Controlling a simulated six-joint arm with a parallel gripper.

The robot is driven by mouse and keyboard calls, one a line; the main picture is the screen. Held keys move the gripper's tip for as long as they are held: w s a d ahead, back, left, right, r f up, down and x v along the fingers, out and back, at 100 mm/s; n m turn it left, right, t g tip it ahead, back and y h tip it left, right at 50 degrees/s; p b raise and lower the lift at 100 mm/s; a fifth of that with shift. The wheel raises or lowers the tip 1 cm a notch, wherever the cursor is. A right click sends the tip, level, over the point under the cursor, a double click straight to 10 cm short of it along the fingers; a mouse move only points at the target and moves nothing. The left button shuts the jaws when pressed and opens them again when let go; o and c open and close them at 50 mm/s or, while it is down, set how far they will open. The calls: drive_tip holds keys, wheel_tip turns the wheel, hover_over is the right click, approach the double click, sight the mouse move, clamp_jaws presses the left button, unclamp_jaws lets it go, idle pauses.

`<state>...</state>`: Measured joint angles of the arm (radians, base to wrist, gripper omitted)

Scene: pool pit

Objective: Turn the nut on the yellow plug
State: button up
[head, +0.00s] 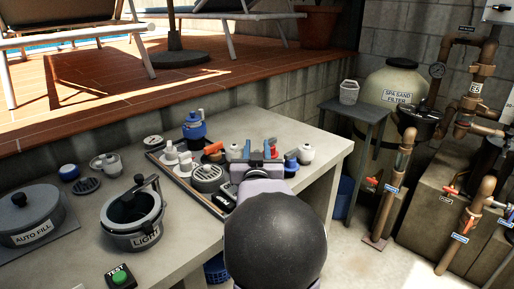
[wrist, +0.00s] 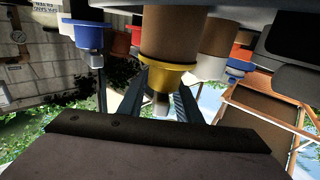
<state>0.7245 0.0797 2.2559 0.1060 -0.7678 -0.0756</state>
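The yellow plug (wrist: 168,76) shows in the wrist view as a yellow collar below a brown cylinder. A pale nut (wrist: 160,104) projects from its lower end. My gripper (wrist: 160,92) has one dark finger on each side of the nut. The fingers stand apart, with what look like narrow gaps beside the nut. I cannot tell whether either finger touches it. In the head view my gripper (head: 257,149) is over the tray of parts, fingers pointing away. I cannot make out the yellow plug there; my gripper and arm cover that area.
A blue plug (wrist: 89,36) is left of the yellow one. On the bench, a tray (head: 188,183) holds several fittings. A LIGHT pot (head: 130,238) stands front left.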

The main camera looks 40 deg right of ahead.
clamp_jaws()
drive_tip(key=shift+r+m+g+h, duration=0.1)
drive_tip(key=shift+m+g+h, duration=0.2)
drive_tip(key=shift+m+h, duration=0.1)
drive_tip(key=shift+s+d+m+g+h+p, duration=0.2)
drive_tip(key=shift+m+g+h+p, duration=0.15)
drive_tip(key=shift+m+g+h, duration=0.35)
drive_tip(key=shift+s+d+m+g+h+p, duration=0.25)
drive_tip(key=shift+m+g, duration=0.25)
drive_tip(key=shift+g, duration=0.4)
drive_tip(key=shift+a, duration=0.1)
unclamp_jaws()
